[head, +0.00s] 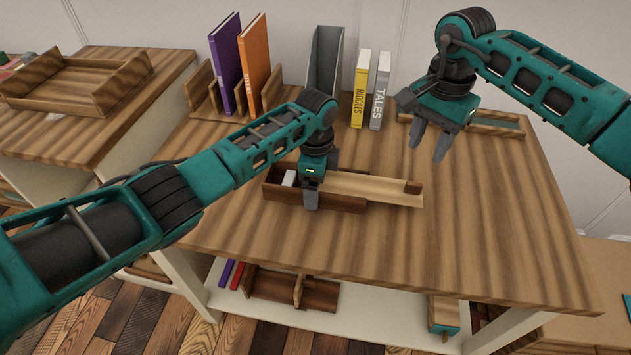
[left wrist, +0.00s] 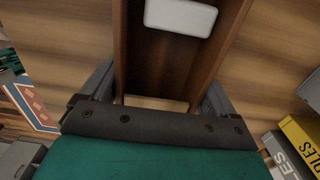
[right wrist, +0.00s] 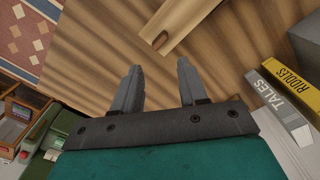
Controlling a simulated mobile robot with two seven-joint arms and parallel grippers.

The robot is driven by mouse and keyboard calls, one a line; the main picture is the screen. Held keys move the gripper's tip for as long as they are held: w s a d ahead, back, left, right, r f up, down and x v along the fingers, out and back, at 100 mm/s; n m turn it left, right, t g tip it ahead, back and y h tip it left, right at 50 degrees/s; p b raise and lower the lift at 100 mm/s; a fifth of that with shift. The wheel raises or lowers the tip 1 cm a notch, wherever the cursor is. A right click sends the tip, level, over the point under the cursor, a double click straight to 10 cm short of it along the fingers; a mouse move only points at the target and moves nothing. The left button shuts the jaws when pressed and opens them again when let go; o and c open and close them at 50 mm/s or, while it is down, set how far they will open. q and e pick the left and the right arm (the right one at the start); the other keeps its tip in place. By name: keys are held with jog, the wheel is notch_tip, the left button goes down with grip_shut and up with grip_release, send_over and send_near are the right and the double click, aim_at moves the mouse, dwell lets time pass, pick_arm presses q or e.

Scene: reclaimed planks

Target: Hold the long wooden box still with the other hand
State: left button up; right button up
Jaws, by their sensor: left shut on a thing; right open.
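The long wooden box (head: 338,202) lies on the table, dark brown. Its pale lid (head: 372,187) is slid far out to the right, with a small dark block at its end. A white object (head: 289,178) lies inside the box's open left part and also shows in the left wrist view (left wrist: 180,17). My left gripper (head: 320,180) is shut across the box's side walls (left wrist: 122,50), near its middle. My right gripper (head: 427,147) is open and empty, above the table beyond the lid's right end. In the right wrist view the lid's notched end (right wrist: 170,35) is ahead of the fingers, apart from them.
Behind the box stand a purple book (head: 226,65), an orange book (head: 254,60), a grey holder (head: 325,60), a yellow book (head: 360,90) and a grey book (head: 379,92). A shallow tray (head: 498,128) lies behind my right gripper. The table's right front is clear.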

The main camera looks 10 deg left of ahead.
jog(key=shift+c, duration=0.2)
jog(key=shift+d, duration=0.1)
jog(key=c, duration=0.5)
jog(key=d+m+y, duration=0.1)
jog(key=d+m, duration=0.2)
jog(key=d+m+y, duration=0.1)
jog(key=d+m, duration=0.3)
jog(key=d+m+y, duration=0.2)
jog(key=d+m, duration=0.1)
jog(key=d, duration=0.1)
jog(key=shift+d+r, duration=0.15)
jog(key=shift+r, duration=0.05)
grip_shut()
send_near(421, 194)
jog(key=shift+m, duration=0.3)
jog(key=d+f, duration=0.1)
jog(key=f, duration=0.2)
jog(key=d+f, duration=0.1)
jog(key=shift+d+f, duration=0.15)
jog(key=shift+d, duration=0.15)
jog(key=shift+a, duration=1.95)
